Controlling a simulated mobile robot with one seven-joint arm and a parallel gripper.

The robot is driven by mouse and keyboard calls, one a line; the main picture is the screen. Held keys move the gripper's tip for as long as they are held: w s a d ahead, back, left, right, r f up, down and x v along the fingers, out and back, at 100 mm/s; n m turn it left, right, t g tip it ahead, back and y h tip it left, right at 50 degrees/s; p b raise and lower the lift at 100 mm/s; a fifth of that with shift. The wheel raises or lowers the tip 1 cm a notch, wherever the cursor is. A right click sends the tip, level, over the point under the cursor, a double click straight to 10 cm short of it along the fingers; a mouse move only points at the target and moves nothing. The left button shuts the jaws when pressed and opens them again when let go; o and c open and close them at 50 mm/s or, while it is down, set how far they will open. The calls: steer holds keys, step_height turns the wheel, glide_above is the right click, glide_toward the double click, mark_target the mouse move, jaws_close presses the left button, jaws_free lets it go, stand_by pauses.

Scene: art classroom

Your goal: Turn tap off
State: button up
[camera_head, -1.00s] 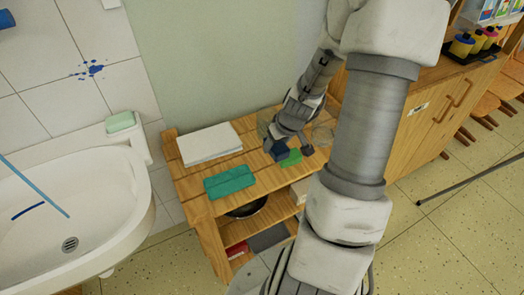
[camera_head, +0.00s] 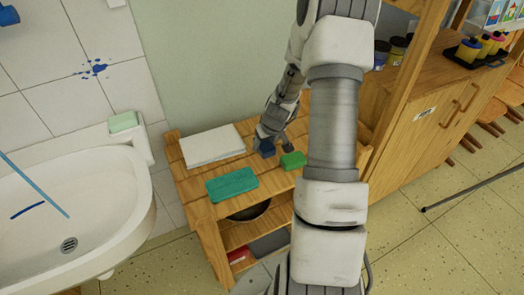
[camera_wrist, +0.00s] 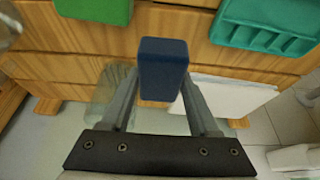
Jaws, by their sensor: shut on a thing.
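My gripper (camera_wrist: 160,92) is shut on a dark blue block (camera_wrist: 162,68), which stands upright between the two fingers in the wrist view. In the head view the blue block (camera_head: 266,151) is over the wooden shelf top, beside a green block (camera_head: 293,160); I cannot tell if it touches the wood. The white sink (camera_head: 110,232) is at the left, well away from my gripper. A thin light-blue streak (camera_head: 35,186), perhaps water, slants into it from the left edge. A blue part (camera_head: 8,15) shows at the top left corner. The tap itself is not clearly in view.
The wooden shelf (camera_head: 187,187) carries white paper (camera_head: 212,145) and a teal tray (camera_head: 232,185). A glass jar (camera_wrist: 112,92) is behind my fingers in the wrist view. A soap bar (camera_head: 123,122) lies by the sink.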

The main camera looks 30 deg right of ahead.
mark_target(262, 150)
steer(key=shift+w+a+f, duration=0.1)
steer(key=shift+w+f, duration=0.3)
steer(key=shift+w, duration=0.2)
steer(key=shift+f+b, duration=0.5)
steer(key=shift+f, duration=1.45)
steer(key=shift+f+b, duration=0.25)
steer(key=shift+b, duration=0.1)
steer(key=o, duration=1.2)
steer(key=shift+r, duration=0.1)
